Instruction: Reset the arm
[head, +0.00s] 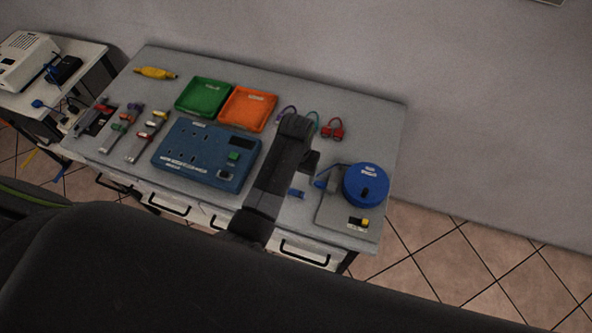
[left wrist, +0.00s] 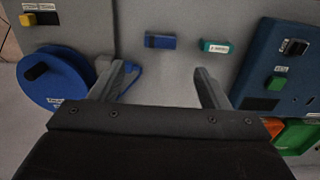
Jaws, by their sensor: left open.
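My left arm reaches over the workbench (head: 385,150) in the head view, with its left gripper (head: 309,165) above the right half of the top. In the left wrist view the two fingers of the left gripper (left wrist: 163,80) stand wide apart with nothing between them. A small blue block (left wrist: 160,41) lies on the bench beyond the fingertips, apart from them; it also shows in the head view (head: 297,193). A small teal piece (left wrist: 215,46) lies beside it. My right gripper is in neither view.
A blue reel (head: 366,185) stands right of the arm, a blue panel (head: 190,173) left. Green (head: 204,97) and orange (head: 248,108) trays lie behind the panel. Red (head: 332,129) and yellow (head: 156,73) items lie toward the back. Several connectors occupy the left end.

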